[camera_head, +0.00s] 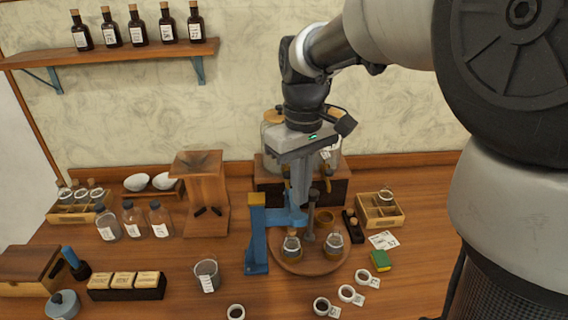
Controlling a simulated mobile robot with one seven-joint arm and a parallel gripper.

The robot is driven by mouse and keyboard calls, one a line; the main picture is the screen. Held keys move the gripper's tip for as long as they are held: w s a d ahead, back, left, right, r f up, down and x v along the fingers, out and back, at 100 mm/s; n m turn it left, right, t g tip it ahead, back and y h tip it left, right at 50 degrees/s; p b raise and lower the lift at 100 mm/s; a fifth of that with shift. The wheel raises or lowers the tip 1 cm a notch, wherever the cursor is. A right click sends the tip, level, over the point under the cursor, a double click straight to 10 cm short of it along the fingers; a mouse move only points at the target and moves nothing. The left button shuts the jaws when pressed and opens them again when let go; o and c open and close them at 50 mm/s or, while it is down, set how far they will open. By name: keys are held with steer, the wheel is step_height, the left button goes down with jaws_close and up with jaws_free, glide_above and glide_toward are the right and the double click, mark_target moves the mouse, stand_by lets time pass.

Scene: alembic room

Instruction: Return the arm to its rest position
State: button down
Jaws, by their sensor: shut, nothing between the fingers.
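My arm comes in from the upper right and bends down over the middle of the wooden bench. My gripper (300,190) points down, shut and empty, with its fingertips just above or behind the blue metal stand. The blue stand (257,235) has an arm reaching right, beside a round wooden tray (312,268). Two small jars, a left one (291,247) and a right one (333,245), stand on that tray. Whether my fingers touch the stand or the dark upright rod beside them cannot be told.
A large glass vessel on a dark wooden base (331,188) stands behind my gripper. A wooden funnel stand (201,205) is left. A jar crate (381,218) is right. A wall shelf (120,53) holds several bottles. Small dishes lie along the front. Open air lies left of my arm.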

steer(key=s+d+r+m+t, duration=0.2)
steer(key=s+d+m, duration=0.1)
steer(key=s, duration=0.4)
steer(key=s+d+r+m+t, duration=0.2)
steer(key=s+d+m+t, duration=0.1)
steer(key=s, duration=0.4)
steer(key=shift+s+d+r+t+p, duration=0.15)
steer(key=shift+s+t+p, duration=0.15)
steer(key=shift+s+p, duration=0.1)
